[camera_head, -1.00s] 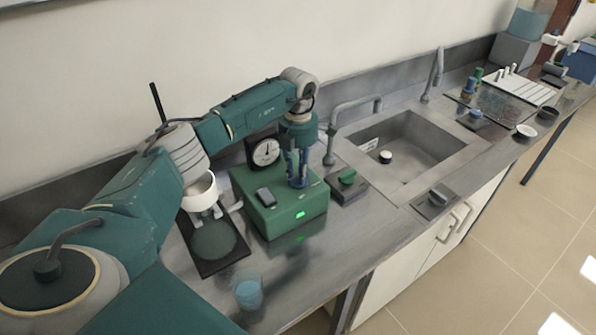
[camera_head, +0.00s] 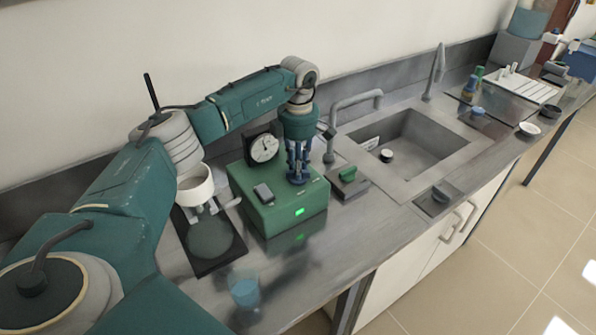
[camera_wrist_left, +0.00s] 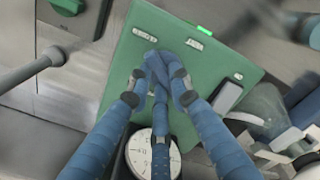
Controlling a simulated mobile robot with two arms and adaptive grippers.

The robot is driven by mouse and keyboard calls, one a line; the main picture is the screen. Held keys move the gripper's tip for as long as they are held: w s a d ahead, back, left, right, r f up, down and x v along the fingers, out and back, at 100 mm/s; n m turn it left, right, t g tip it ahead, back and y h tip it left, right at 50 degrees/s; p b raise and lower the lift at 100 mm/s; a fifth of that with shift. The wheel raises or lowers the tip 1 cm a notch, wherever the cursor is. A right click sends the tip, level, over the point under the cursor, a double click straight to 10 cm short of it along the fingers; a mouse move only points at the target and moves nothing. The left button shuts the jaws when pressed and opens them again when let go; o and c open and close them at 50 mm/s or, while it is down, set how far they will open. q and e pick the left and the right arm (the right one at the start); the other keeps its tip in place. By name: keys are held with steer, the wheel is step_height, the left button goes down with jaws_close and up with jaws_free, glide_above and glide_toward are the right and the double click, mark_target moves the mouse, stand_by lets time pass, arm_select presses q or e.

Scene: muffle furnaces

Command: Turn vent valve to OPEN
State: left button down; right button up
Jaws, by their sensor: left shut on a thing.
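The green box (camera_head: 265,213) stands on the counter with a lit green light on its front. My left gripper (camera_head: 298,180) comes down from above onto the right part of its top. In the left wrist view the blue fingers (camera_wrist_left: 155,75) meet over the green top (camera_wrist_left: 130,75), between small white labels (camera_wrist_left: 194,44) too small to read. They are shut on a small part, taken as the vent valve, which the fingers hide. Its setting cannot be told. My right gripper is not in view.
A round dial (camera_head: 264,148) in a black frame stands behind the box. A green-knobbed block (camera_head: 348,183) and the sink (camera_head: 410,150) are to the right. A blue-filled beaker (camera_head: 244,292) stands near the front.

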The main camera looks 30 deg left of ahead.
arm_select(q)
steer(key=m, duration=0.2)
steer(key=m+b, duration=0.1)
steer(key=m, duration=0.2)
steer(key=shift+w+r+m+b, duration=0.15)
steer(key=shift+m+b, duration=0.15)
steer(key=shift+d+m, duration=0.1)
steer(key=shift+m, duration=1.1)
steer(key=shift+r+m+b, duration=0.1)
steer(key=shift+m+b, duration=0.35)
steer(key=shift+m, duration=1.05)
steer(key=c, duration=1.7)
jaws_free()
steer(key=shift+o, duration=0.7)
